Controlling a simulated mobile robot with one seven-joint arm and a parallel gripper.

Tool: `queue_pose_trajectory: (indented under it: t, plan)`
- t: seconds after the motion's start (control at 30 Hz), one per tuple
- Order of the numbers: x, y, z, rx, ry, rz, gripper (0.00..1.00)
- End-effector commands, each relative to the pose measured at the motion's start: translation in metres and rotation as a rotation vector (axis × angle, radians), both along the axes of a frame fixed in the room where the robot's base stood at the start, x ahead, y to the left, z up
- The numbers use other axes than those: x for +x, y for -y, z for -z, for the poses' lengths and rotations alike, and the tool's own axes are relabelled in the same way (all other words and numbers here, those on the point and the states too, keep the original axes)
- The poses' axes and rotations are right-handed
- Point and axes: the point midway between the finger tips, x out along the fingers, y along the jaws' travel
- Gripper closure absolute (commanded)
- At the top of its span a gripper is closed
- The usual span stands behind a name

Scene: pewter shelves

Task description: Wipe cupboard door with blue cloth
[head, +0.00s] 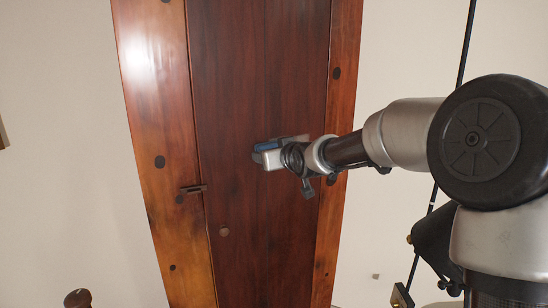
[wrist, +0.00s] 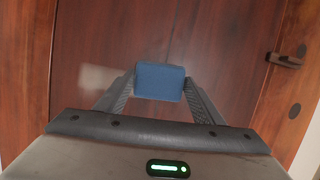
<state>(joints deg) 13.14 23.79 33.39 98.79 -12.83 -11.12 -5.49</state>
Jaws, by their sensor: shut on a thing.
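The blue cloth (wrist: 160,82) looks like a folded block between the two fingertips of my gripper (wrist: 158,88) in the wrist view. My gripper is shut on it. I cannot tell whether the cloth touches the door. A pale smudge (wrist: 98,78) shows on the door (wrist: 215,40), left of the cloth in the wrist view.
The door's handle (head: 193,189) is on its left side in the head view and at the upper right in the wrist view (wrist: 284,60). Lighter wood frames the panel. A dark wooden knob (head: 78,298) stands at the lower left. Pale wall (head: 60,130) flanks the cupboard.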

Motion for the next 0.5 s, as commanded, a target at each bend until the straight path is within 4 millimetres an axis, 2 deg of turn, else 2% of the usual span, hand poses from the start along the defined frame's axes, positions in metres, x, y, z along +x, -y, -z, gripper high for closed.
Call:
queue_pose_trajectory:
  t: [0.17, 0.5]
  plan:
    - [0.002, 0.005, -0.005, 0.001, -0.001, 0.003, 0.56]
    - [0.017, 0.030, -0.005, 0.000, -0.001, 0.003, 0.56]
